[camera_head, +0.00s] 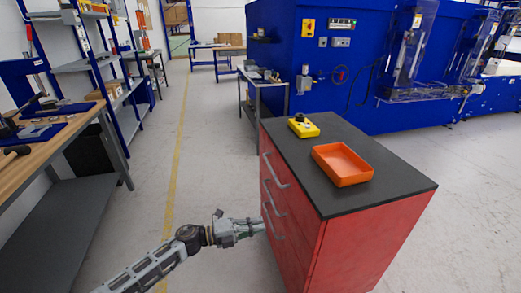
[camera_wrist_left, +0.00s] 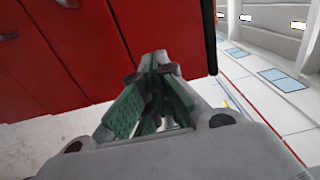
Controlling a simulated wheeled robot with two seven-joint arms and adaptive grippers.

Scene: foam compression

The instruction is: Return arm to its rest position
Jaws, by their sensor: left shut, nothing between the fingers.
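My left arm comes in from the bottom left of the head view. Its left gripper (camera_head: 258,226) is at the side of the red drawer cabinet (camera_head: 365,245), below the cabinet top and close to the drawer handles. I cannot tell whether it touches the cabinet. In the left wrist view the green-padded fingers of the left gripper (camera_wrist_left: 150,105) are together, with nothing held between them. The red cabinet front (camera_wrist_left: 90,50) fills the upper left of that view. My right gripper is in neither view.
On the dark cabinet top (camera_head: 400,180) are an orange tray (camera_head: 343,164) and a yellow box with a black button (camera_head: 303,127). A wooden workbench (camera_head: 50,150) with tools stands at the left. Blue machinery (camera_head: 350,70) stands behind. The floor between bench and cabinet is clear.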

